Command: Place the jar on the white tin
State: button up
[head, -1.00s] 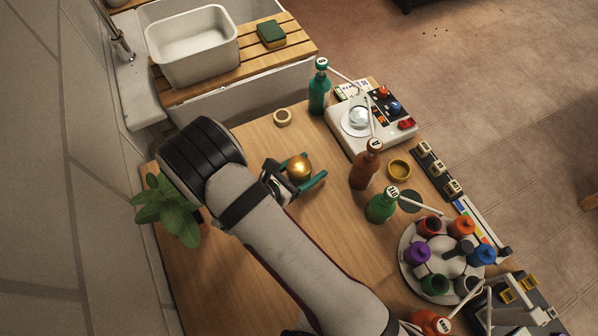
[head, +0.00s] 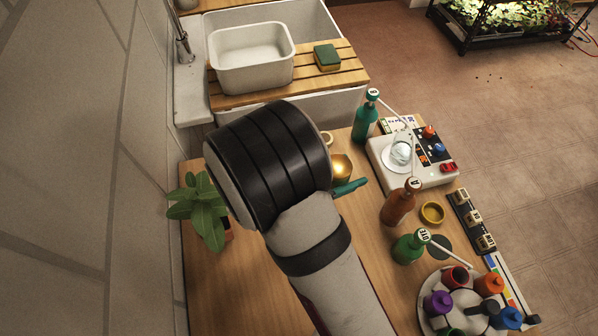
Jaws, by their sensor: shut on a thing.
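My gripper (head: 348,180) is mostly hidden behind my own dark wrist; one teal finger shows. It is shut on a gold, shiny round-topped thing, which I take to be the jar (head: 341,166). The jar's lower part is hidden, and I cannot tell how high it is above the table. A small round cream-white thing, which seems to be the white tin (head: 327,137), stands at the far edge of the table. It lies just beyond the jar in the head view, and my wrist partly covers it.
A teal bottle (head: 365,122) stands right of the tin, near a white device (head: 436,170) with a glass vessel. Brown (head: 399,206) and green (head: 410,248) bottles stand nearer. A plant (head: 203,212) is at left. A white basin (head: 252,60) sits on the slatted board beyond.

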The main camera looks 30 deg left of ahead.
jog(key=w+a+r+n+t+y, duration=0.1)
jog(key=a+r+n+y, duration=0.15)
jog(key=a+y, duration=0.2)
jog(key=w+a+r+n+y, duration=0.1)
jog(key=a+r+n+y, duration=0.1)
jog(key=a+n+y, duration=0.3)
jog(key=shift+m+h, duration=0.25)
jog(key=shift+h, duration=0.5)
jog(key=s+a+f, duration=0.1)
jog(key=a+f, duration=0.1)
jog(key=a, duration=0.2)
jog(key=s+a+f, duration=0.2)
jog(key=a, duration=0.1)
jog(key=s+a+f, duration=0.1)
jog(key=a+f, duration=0.1)
jog(key=a, duration=0.2)
jog(key=shift+s+a+f, duration=0.2)
jog(key=shift+s+a, duration=0.15)
notch_tip(320, 180, down, 3)
jog(key=shift+f, duration=0.5)
jog(key=o, duration=1.5)
jog(key=shift+f, duration=0.15)
jog(key=shift+c, duration=0.2)
